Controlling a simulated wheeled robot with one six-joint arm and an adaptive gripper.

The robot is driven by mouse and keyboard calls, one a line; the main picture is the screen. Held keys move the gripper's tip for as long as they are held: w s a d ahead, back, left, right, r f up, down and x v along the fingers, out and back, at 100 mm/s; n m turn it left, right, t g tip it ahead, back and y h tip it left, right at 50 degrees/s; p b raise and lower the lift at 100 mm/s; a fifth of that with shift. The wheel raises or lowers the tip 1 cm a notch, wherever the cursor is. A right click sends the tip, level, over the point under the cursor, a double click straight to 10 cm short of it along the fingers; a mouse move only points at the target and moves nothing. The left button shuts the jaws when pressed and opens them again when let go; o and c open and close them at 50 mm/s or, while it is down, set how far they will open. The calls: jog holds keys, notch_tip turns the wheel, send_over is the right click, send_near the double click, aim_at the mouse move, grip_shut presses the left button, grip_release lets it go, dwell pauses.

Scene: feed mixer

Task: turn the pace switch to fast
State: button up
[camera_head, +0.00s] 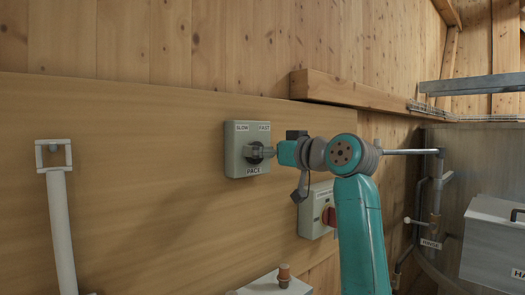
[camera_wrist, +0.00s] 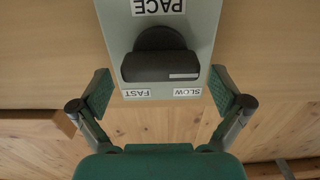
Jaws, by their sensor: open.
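The pace switch box (camera_head: 235,165) is grey-green and fixed to the wooden wall panel, with labels SLOW, FAST and PACE. Its dark knob (camera_head: 253,153) is partly hidden by my gripper (camera_head: 268,152) in the head view. In the wrist view the box appears upside down, with PACE on top, FAST lower left and SLOW lower right. There the knob (camera_wrist: 160,66) lies crosswise, and its white mark is at the right end, on the SLOW side. My gripper (camera_wrist: 164,92) is open, its fingers spread to either side of the knob; contact does not show.
A second box with a red knob (camera_head: 328,216) sits below right, close under my arm. A white lever or pipe (camera_head: 61,220) stands at the left. A wooden beam (camera_head: 335,90) juts out above right. Metal tank and pipework (camera_head: 437,200) are at the right.

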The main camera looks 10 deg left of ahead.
jog(key=shift+w+a, duration=0.25)
jog(key=shift+a, duration=0.15)
jog(key=c, duration=1.2)
jog(key=shift+o, duration=0.2)
